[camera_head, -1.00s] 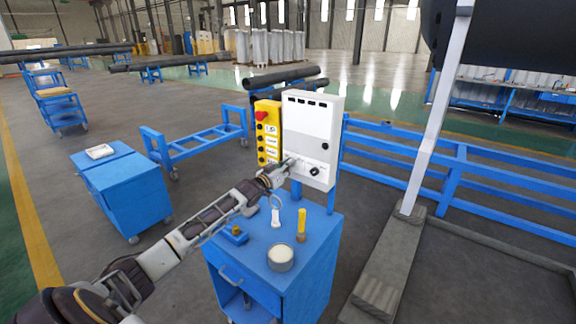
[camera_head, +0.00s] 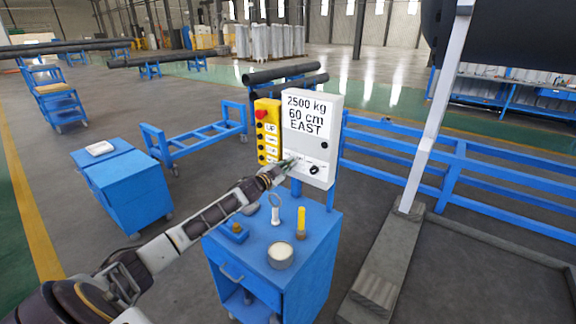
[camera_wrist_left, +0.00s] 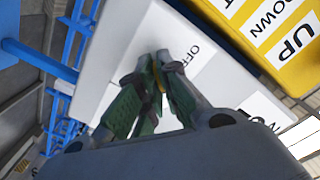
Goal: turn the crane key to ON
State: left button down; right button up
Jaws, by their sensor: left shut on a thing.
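The white crane control box (camera_head: 318,152) stands upright behind the blue cart. Its upper panel reads "2500 kg 60 cm EAST". My left gripper (camera_head: 289,163) is at the box's lower left front, and it also shows in the left wrist view (camera_wrist_left: 162,66). Its green-padded fingers are shut on the key, which they almost wholly hide; a small yellowish bit shows between them. An "OFF" label (camera_wrist_left: 200,50) is beside the fingertips. Another white label (camera_wrist_left: 264,110) is partly cut off by the gripper. The key's exact angle cannot be told. My right gripper is not in view.
A yellow button pendant (camera_head: 267,132) with a red button is beside the box's left. A black knob (camera_head: 314,170) is right of my gripper. The blue cart (camera_head: 250,262) carries a round tin (camera_head: 280,256), a yellow-handled tool (camera_head: 301,222) and other small items. Blue rails stand at right.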

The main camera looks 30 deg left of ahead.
pick_arm(q)
jog(key=shift+f+m, duration=0.1)
jog(key=shift+m, duration=0.5)
jog(key=c, duration=1.6)
grip_release()
jog(key=shift+c, duration=0.2)
jog(key=shift+s, duration=0.1)
jog(key=shift+s, duration=0.1)
jog(key=s, duration=1.1)
jog(key=shift+s+a, duration=0.3)
jog(key=shift+a, duration=0.15)
